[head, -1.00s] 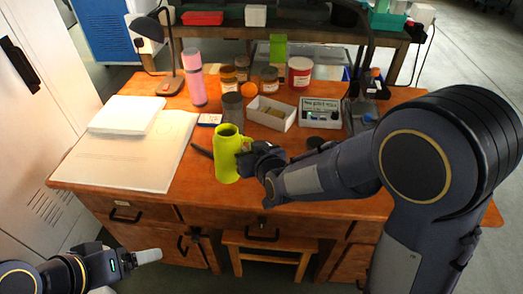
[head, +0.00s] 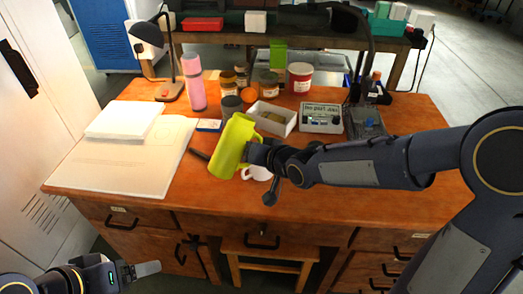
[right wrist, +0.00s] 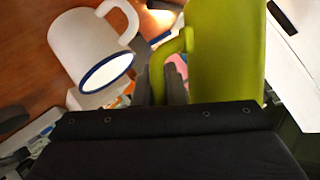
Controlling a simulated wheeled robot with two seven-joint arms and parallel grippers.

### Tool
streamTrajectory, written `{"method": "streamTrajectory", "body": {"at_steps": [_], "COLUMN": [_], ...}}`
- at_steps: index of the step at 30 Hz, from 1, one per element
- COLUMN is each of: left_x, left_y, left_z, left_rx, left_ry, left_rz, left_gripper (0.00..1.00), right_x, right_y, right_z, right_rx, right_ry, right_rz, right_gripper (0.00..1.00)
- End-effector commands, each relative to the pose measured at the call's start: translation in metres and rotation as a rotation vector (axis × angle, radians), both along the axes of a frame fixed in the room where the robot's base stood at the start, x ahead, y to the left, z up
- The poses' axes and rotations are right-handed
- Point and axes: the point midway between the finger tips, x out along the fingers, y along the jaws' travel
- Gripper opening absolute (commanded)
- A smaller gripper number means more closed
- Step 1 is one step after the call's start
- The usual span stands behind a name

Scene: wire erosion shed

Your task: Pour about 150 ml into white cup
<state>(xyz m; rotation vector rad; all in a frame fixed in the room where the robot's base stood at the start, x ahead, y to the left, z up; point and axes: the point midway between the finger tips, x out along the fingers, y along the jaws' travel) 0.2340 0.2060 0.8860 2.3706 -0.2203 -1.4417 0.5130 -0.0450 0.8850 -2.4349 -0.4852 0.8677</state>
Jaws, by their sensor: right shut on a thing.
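The yellow-green jug (head: 231,150) is in the air above the front middle of the desk, its top tilted to the right. My right gripper (head: 257,154) is shut on its handle; the jug and handle also show in the right wrist view (right wrist: 226,50). The white cup (head: 259,173) stands on the desk just right of and below the jug, partly hidden by my right gripper. In the right wrist view the cup (right wrist: 85,42) shows a blue rim and a handle; no liquid or stream is visible. My left gripper (head: 146,269) is low at the left, away from the desk; its jaws are unclear.
Large paper sheets (head: 120,165) lie left. The desk's front right is fairly clear.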

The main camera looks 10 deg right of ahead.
Motion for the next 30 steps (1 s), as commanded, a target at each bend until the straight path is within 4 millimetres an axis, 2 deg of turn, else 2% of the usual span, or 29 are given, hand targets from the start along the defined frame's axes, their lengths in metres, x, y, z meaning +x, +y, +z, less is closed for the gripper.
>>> {"method": "streamTrajectory", "body": {"at_steps": [1,2,5,8,13,30], "left_x": [0.000,0.000,0.000,0.000,0.000,0.000], "left_y": [0.000,0.000,0.000,0.000,0.000,0.000], "left_z": [0.015,0.019,0.031,0.052,0.067,0.080], "left_rx": [0.000,0.000,0.000,0.000,0.000,0.000], "left_ry": [-0.001,-0.001,0.000,0.000,0.000,0.000], "left_rz": [0.000,0.000,0.000,0.000,0.000,0.000], "left_gripper": [0.83,0.83,0.83,0.83,0.83,0.83], "right_x": [0.001,0.001,-0.001,-0.004,-0.012,-0.017], "right_y": [-0.002,-0.002,0.001,0.005,0.017,0.026], "right_z": [0.009,0.010,0.003,-0.001,-0.015,-0.020], "right_rx": [0.019,0.030,0.082,0.160,0.299,0.418], "right_ry": [0.011,0.018,0.058,0.112,0.202,0.274], "right_rz": [-0.004,-0.003,-0.003,-0.002,0.001,0.003], "right_gripper": [0.00,0.00,0.00,0.00,0.00,0.00]}}
